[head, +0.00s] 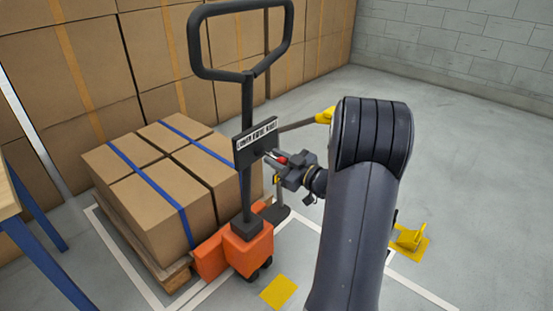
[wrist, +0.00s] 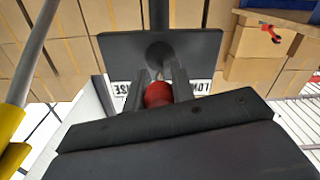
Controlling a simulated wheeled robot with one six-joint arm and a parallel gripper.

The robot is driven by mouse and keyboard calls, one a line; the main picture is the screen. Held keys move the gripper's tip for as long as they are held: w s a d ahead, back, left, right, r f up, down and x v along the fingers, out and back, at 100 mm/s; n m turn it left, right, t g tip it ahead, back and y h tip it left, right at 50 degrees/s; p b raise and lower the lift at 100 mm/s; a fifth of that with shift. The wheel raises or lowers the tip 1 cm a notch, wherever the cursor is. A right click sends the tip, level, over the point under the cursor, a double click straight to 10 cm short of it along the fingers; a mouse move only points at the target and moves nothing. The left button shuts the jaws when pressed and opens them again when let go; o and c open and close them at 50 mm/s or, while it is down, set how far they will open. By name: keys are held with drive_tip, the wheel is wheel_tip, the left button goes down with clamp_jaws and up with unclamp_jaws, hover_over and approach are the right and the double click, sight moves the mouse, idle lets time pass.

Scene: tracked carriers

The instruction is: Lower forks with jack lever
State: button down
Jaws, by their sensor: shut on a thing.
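The pallet jack has an orange base (head: 248,250), a dark column and a black loop handle (head: 196,40). A dark plate with a white lettered label (head: 243,144) is on its column; the plate also shows in the wrist view (wrist: 205,48). My gripper (head: 275,158) is at the plate's right side, shut on the red knob (head: 282,160) of the jack lever. In the wrist view, my gripper's fingers (wrist: 157,82) stand on both sides of the red knob (wrist: 158,95). The forks are hidden under the loaded pallet (head: 163,274).
Strapped cartons (head: 150,205) sit on the pallet. Stacked cartons (head: 165,60) line the back. A grey rod with a yellow end (head: 325,116) is just beyond my arm. A yellow floor bracket (head: 409,238) is at right. A blue-legged table (head: 45,262) is at left. Floor at back right is clear.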

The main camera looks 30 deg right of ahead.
drive_tip(key=c, duration=1.2)
unclamp_jaws()
drive_tip(key=p+v, duration=0.2)
drive_tip(key=v, duration=0.8)
drive_tip(key=shift+s, duration=0.35)
drive_tip(key=shift+d, duration=0.15)
drive_tip(key=b+x, duration=0.2)
drive_tip(key=x, duration=0.8)
drive_tip(key=shift+w, duration=0.35)
drive_tip(key=shift+a, duration=0.2)
